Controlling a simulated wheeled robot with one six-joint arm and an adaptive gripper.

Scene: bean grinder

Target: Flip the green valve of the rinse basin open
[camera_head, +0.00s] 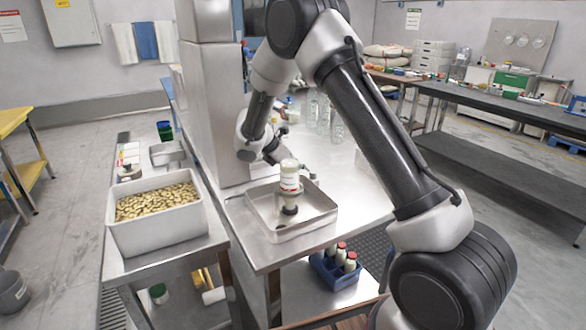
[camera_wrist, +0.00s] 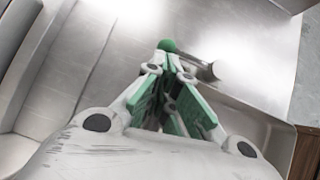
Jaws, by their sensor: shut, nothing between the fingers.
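A round green knob (camera_wrist: 167,45), which looks like the valve's handle end, shows in the wrist view just beyond my fingertips. I cannot tell whether they touch it. A short metal cylinder (camera_wrist: 205,71) lies right beside it. My gripper (camera_wrist: 170,78) has green finger pads and is shut and empty. The green knob cannot be made out in the head view.
A white bin of beans (camera_head: 155,228) is to the left. Clear glass bottles (camera_head: 325,115) stand behind. A steel column (camera_head: 212,110) rises left of my gripper.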

